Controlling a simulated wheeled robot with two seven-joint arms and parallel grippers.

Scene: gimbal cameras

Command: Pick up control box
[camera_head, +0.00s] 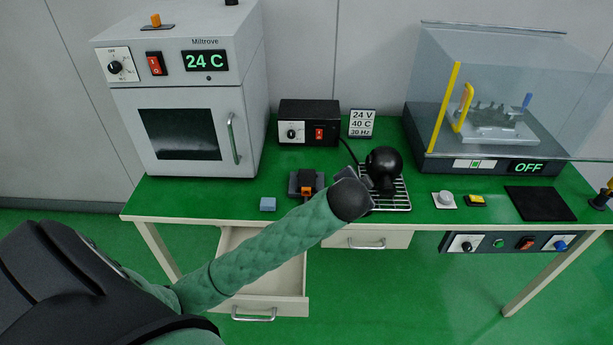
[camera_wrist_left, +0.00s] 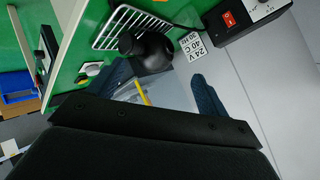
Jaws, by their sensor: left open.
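The likely control box is a black box (camera_head: 308,125) with a white dial panel and a red switch. It stands at the back of the green table, and its end shows at the top right of the left wrist view (camera_wrist_left: 235,18). My left arm reaches over the table's front edge from the left. My left gripper (camera_wrist_left: 163,92) is open, with nothing seen between its blue-dark fingers. In the head view it is mostly hidden behind the wrist, in front of and to the right of the box. My right gripper is not in view.
A black round device (camera_head: 384,168) rests on a wire rack (camera_head: 398,201), right of the box. A small card (camera_head: 362,123) stands beside the box. An oven (camera_head: 185,95) is left, a clear-covered machine (camera_head: 490,100) right. A drawer (camera_head: 262,285) hangs open below.

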